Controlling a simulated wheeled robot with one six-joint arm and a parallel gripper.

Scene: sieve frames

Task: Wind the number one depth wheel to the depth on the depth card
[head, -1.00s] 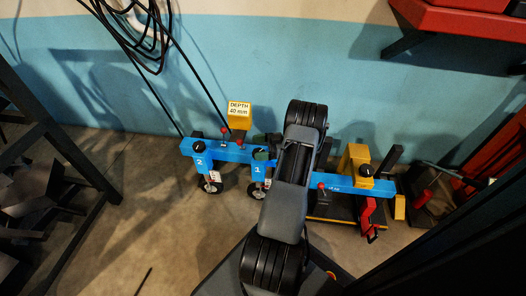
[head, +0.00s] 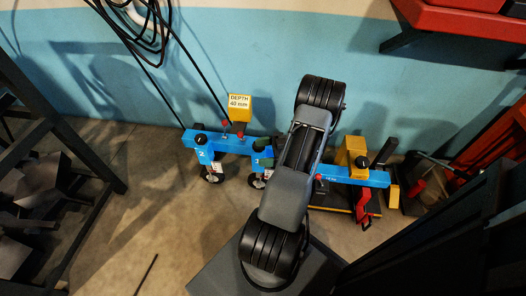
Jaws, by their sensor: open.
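The depth card (head: 239,101) is a white label reading "DEPTH 40 mm" on a yellow box at the blue beam. The number one unit (head: 258,162) is a blue block marked "1", with a small wheel (head: 258,181) below it. Dark shapes cover its top, so I cannot make out its knob or any reading. The number two unit (head: 203,154), to its left, has a black knob on top and its own small wheel (head: 212,178). My arm crosses in front of the beam just right of number one. I cannot make out my gripper.
Yellow box (head: 357,150) with a black knob and a red handle (head: 363,205) stand right of my arm. Black cables (head: 138,28) hang above left. A dark metal rack (head: 40,150) is at left, and a red shelf (head: 460,22) at upper right. Floor at lower left is mostly clear.

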